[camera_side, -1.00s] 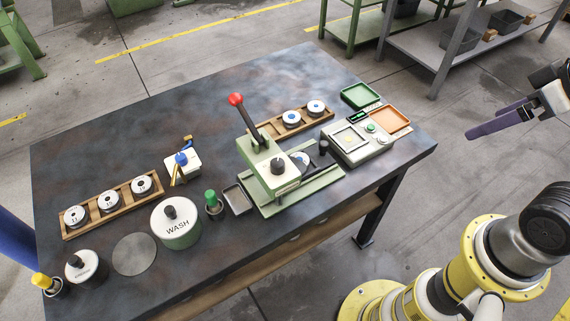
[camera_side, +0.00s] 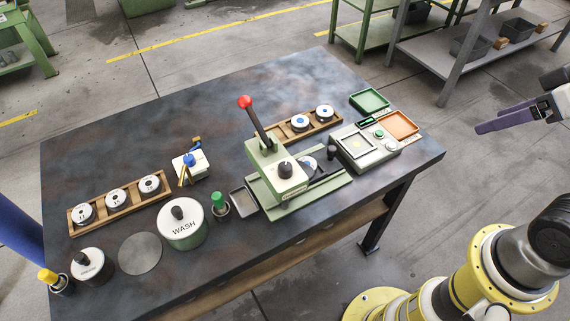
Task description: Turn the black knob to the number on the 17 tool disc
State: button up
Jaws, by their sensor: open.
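A green and cream press (camera_side: 275,168) with a red-tipped lever (camera_side: 245,102) stands on the dark table. A black knob (camera_side: 285,168) sits on its light top face; its setting is too small to read. Several tool discs lie in wooden racks: white discs (camera_side: 149,184) in the left rack (camera_side: 106,207) and blue-centred discs (camera_side: 300,122) in the back rack (camera_side: 283,130). Their numbers are mostly too small to read, and I cannot tell which is the 17 disc. My gripper (camera_side: 486,128), with purple fingers, is open and empty in the air right of the table, well away from the knob.
A WASH pot (camera_side: 183,224), a green-topped bottle (camera_side: 219,205) and a small metal tray (camera_side: 243,200) stand left of the press. A scale-like device (camera_side: 362,146), a green tray (camera_side: 369,100) and an orange tray (camera_side: 402,125) are to its right. The table's back left is clear.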

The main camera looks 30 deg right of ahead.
jog(key=w+r+n+t, duration=0.2)
jog(key=w+r+t, duration=0.25)
jog(key=w, duration=0.35)
jog(key=w+r+n+t, duration=0.2)
jog(key=w+r+t, duration=0.1)
jog(key=w+r, duration=0.35)
jog(key=w+a+f+n+t+y, duration=0.1)
jog(key=w+a+f+n+y, duration=0.2)
jog(key=w+a+n+y, duration=0.55)
jog(key=n+g+y, duration=0.2)
jog(key=g+y, duration=0.4)
jog(key=y, duration=0.2)
send_near(285, 166)
jog(key=w+d+r, duration=0.3)
jog(key=r, duration=0.7)
jog(key=s+f+m, duration=0.3)
jog(key=s+f, duration=0.2)
jog(key=f, duration=0.5)
jog(key=shift+h, duration=0.25)
jog(key=x, duration=1.3)
jog(key=shift+w+a+f, duration=0.2)
jog(key=shift+a+f, duration=0.05)
